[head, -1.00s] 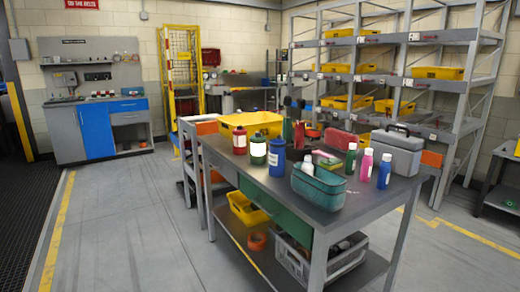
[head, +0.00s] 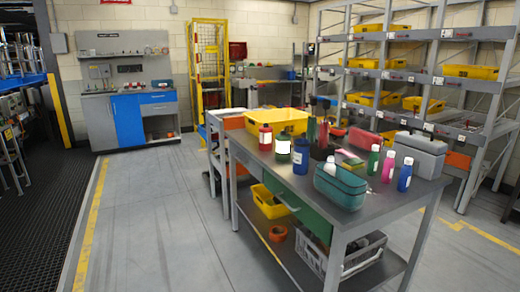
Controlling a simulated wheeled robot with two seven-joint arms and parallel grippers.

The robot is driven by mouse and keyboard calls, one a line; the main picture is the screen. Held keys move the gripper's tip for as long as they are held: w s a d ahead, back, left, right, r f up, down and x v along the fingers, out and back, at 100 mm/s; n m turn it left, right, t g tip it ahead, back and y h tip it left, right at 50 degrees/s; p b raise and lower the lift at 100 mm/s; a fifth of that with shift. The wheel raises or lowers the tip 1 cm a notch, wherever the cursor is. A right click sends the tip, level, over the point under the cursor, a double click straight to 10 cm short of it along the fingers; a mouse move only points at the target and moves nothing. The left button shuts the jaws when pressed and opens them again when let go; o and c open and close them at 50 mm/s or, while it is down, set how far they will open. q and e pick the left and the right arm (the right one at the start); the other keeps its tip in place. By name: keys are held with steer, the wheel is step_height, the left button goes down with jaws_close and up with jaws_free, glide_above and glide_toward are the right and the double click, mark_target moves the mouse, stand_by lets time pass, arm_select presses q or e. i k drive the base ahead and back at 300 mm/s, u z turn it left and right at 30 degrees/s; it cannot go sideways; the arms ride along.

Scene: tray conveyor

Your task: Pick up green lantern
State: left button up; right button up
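A green lantern-like item with a wide white band (head: 283,152) stands upright on the grey workbench (head: 402,196), towards its left end. A similar red item (head: 265,137) stands just behind it to the left, and a blue one (head: 301,158) stands close to its right. Neither of my grippers shows in the head view.
The bench also holds a yellow bin (head: 284,119), a teal basket (head: 340,186), several small bottles and a grey toolbox (head: 418,155). A shelf rack (head: 470,92) stands behind. The floor (head: 160,215) left of the bench is clear.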

mark_target(282, 152)
steer(key=u, duration=0.9)
steer(key=k, duration=1.15)
steer(key=u, duration=0.8)
steer(key=i, duration=1.35)
steer(key=z, duration=0.4)
steer(key=i, duration=2.05)
steer(key=z, duration=1)
steer(key=i, duration=1.45)
steer(key=z, duration=1.15)
